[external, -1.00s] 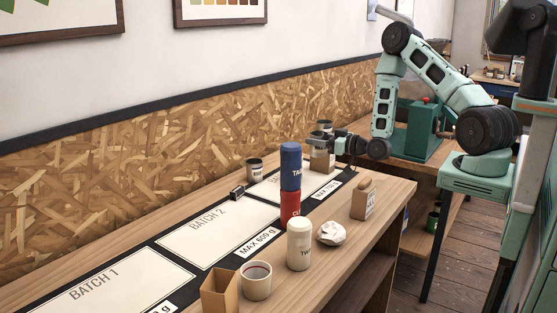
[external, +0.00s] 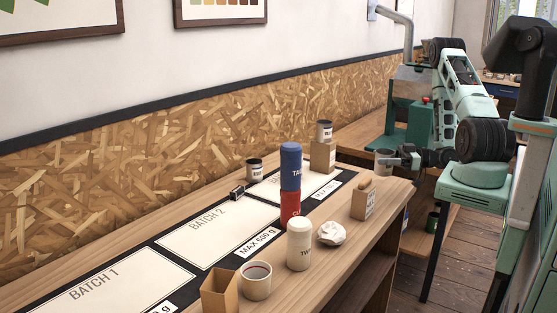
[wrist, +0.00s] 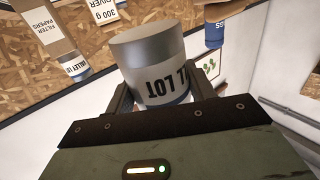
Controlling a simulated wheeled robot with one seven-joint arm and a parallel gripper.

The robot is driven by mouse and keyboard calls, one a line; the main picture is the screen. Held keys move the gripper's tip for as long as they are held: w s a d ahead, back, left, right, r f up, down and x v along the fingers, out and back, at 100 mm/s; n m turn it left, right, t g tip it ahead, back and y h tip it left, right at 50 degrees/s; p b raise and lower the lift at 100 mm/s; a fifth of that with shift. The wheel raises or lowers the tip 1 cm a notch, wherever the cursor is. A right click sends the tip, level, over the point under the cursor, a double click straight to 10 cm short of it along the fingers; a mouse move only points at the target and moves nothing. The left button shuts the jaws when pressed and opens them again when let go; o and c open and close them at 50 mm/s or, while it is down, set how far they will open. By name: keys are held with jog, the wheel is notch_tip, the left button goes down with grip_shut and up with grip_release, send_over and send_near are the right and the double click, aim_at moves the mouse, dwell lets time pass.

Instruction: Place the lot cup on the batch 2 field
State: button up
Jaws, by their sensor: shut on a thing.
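The lot cup (wrist: 155,75) is a grey cylinder with a white band whose lettering, upside down here, reads LOT. In the wrist view it sits between the two fingers of my gripper (wrist: 162,97), which is shut on it. In the external view my gripper (external: 396,160) holds the small pale cup (external: 383,164) off the right end of the bench, clear of the bench top. The batch 2 field (external: 216,236) is a cream rectangle on a dark mat, with nothing standing on it.
A blue-over-red stack of tins (external: 290,170) stands at the mat's edge. A tin (external: 254,168) stands behind.

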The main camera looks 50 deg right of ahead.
jog(key=shift+f, duration=0.1)
jog(key=shift+f+p, duration=0.5)
jog(key=shift+f, duration=4.2)
jog(key=shift+f, duration=0.2)
jog(key=o, duration=1.1)
jog(key=b+v, duration=0.5)
jog(key=v, duration=1.1)
jog(key=shift+w, duration=0.1)
jog(key=shift+o, duration=0.5)
jog(key=shift+v, duration=0.8)
